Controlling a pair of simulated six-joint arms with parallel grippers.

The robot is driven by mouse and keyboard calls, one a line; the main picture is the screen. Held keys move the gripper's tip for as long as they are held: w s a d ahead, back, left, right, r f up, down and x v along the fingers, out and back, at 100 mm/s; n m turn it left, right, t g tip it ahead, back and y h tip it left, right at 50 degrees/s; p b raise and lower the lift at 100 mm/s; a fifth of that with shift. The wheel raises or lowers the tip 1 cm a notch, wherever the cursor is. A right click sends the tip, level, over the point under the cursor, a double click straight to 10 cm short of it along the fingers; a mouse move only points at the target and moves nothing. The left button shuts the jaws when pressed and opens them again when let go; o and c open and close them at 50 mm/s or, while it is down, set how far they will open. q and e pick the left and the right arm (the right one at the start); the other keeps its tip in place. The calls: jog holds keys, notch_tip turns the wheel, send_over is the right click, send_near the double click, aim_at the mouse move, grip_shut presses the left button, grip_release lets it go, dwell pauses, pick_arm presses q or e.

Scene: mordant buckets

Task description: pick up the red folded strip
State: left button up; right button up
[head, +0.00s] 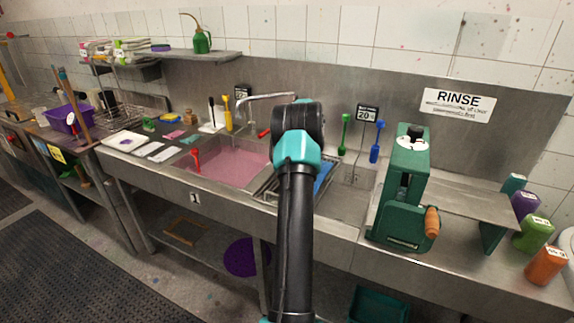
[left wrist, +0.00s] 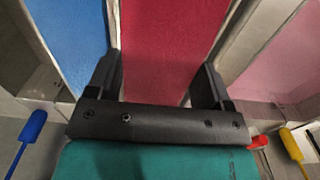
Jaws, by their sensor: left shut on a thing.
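The red folded strip (left wrist: 172,45) fills the space between the fingers of my left gripper (left wrist: 157,85) in the left wrist view. The gripper is shut on it, and the strip runs out past the fingertips. In the head view my left arm covers the strip and the gripper fingers, so their height there cannot be told. My right gripper shows in neither view.
A blue piece (left wrist: 72,35) lies beside the strip; part of it shows in the head view (head: 323,178). Left is a basin of pink liquid (head: 230,160). A green press (head: 404,190) stands right, with several colored containers beyond it.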

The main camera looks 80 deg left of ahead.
pick_arm(q)
jog(key=w+d, duration=0.3)
jog(key=w, duration=0.1)
jog(key=w+d, duration=0.3)
jog(key=w, duration=0.1)
jog(key=w+d, duration=0.3)
jog(key=shift+w, duration=0.4)
